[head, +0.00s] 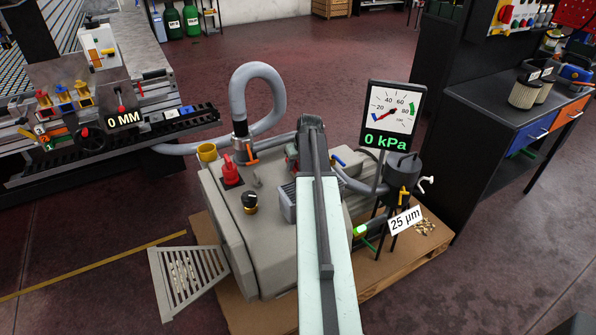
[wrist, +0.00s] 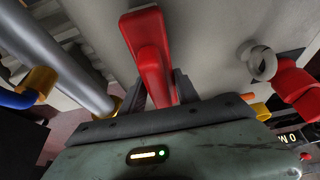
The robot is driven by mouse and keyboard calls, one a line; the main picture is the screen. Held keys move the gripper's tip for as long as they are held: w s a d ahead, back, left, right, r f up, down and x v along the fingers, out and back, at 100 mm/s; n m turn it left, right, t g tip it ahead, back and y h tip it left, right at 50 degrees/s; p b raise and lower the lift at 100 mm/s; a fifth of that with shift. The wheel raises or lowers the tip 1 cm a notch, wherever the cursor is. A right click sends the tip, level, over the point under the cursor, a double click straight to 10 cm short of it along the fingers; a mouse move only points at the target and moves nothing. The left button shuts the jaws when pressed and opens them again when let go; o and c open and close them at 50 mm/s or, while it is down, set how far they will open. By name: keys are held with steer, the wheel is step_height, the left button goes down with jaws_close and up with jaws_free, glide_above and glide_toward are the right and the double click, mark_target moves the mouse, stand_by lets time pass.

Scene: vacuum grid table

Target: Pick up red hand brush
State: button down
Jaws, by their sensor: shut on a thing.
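The red hand brush (wrist: 150,50) is between the two dark fingers of my gripper (wrist: 160,90) in the wrist view. The fingers are shut on its narrow red part, and its wider part extends past them toward the top of the picture. A pale grey surface lies behind it; I cannot tell if the brush touches it. In the head view my own arm hides most of the gripper and the brush. A small red patch (head: 292,151) shows just left of the arm's far end and may be part of the brush.
The grey vacuum pump housing (head: 228,235) stands on a pallet under my arm. A red fitting (head: 231,172) and a looping grey hose (head: 277,97) are to the left. A gauge reading 0 kPa (head: 392,115) stands close on the right. Open floor lies behind.

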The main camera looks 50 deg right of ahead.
steer(key=shift+r, duration=0.1)
step_height(320, 180, up, 10)
steer(key=p, duration=1)
steer(key=c, duration=1.8)
jaws_free()
steer(key=shift+c, duration=1.4)
step_height(320, 180, up, 11)
steer(key=p, duration=1.1)
